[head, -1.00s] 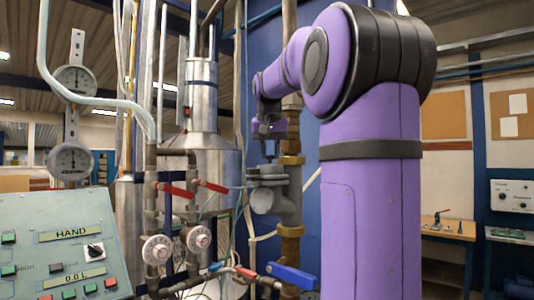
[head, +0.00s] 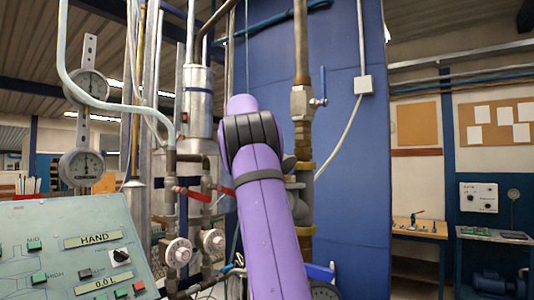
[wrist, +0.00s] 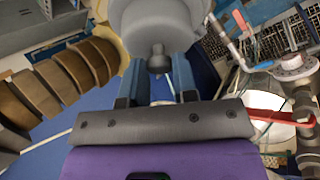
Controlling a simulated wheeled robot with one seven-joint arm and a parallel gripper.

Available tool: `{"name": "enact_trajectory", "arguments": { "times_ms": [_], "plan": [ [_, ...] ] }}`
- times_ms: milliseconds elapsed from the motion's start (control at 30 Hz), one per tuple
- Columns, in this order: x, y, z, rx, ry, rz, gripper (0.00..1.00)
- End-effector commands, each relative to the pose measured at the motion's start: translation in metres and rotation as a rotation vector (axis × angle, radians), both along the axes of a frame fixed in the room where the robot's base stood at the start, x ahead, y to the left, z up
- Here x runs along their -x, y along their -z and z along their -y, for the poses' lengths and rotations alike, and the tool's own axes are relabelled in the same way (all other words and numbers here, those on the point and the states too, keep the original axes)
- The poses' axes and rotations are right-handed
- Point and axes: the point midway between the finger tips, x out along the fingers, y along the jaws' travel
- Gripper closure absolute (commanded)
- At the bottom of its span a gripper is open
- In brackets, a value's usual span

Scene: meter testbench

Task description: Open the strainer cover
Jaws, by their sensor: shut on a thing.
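The strainer (head: 304,192) is a grey fitting on the brass-jointed vertical pipe in the head view, mostly hidden behind my purple arm. In the wrist view, the grey round strainer cover (wrist: 158,22) with a short stub fills the top centre. My gripper (wrist: 158,84) is at it, with one bluish finger on each side of the stub. The gripper is shut on the cover. The exact contact is hard to see, and the head view hides the gripper. I cannot tell whether the cover is loosened.
A control panel (head: 75,245) is at lower left. A blue wall panel (head: 350,160) stands behind the pipe. A red handle also shows in the wrist view (wrist: 272,116).

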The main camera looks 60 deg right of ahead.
Motion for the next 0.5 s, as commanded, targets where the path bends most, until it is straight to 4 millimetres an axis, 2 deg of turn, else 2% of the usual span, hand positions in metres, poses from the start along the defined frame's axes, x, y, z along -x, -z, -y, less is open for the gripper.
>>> {"name": "enact_trajectory", "arguments": {
  "times_ms": [500],
  "plan": [
    [-0.024,0.006,0.005,-0.011,-0.002,-0.253,1.00]
  ]
}}
